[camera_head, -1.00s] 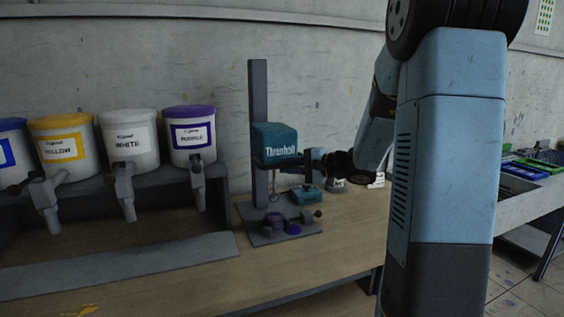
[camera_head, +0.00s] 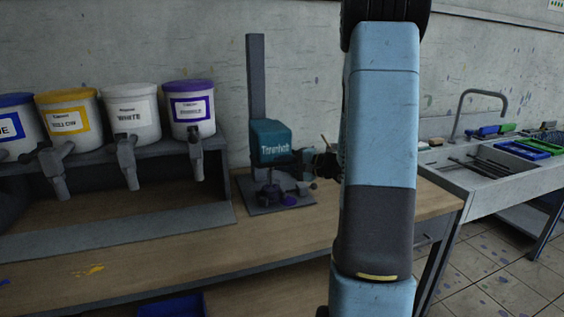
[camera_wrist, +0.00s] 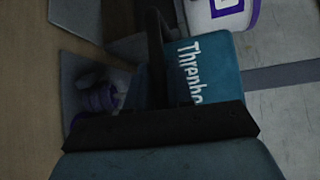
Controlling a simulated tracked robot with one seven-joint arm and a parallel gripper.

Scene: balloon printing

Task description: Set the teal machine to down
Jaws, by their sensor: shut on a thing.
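The teal machine (camera_head: 271,143) stands on the bench on a grey column (camera_head: 256,75), its teal head low above the grey base plate (camera_head: 258,205). In the wrist view, its lettered side (camera_wrist: 205,75) fills the middle. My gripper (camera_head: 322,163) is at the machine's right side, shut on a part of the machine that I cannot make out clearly. My arm hides part of the gripper. A black bar and a teal surface cross the bottom of the wrist view. Purple knobs (camera_wrist: 100,98) on the base show at left.
Yellow (camera_head: 68,122), white (camera_head: 131,112) and purple (camera_head: 190,108) paint buckets with grey taps stand on a shelf left of the machine. A sink (camera_head: 480,165) with a tap and trays is at right. The front of the bench (camera_head: 130,255) is mostly clear.

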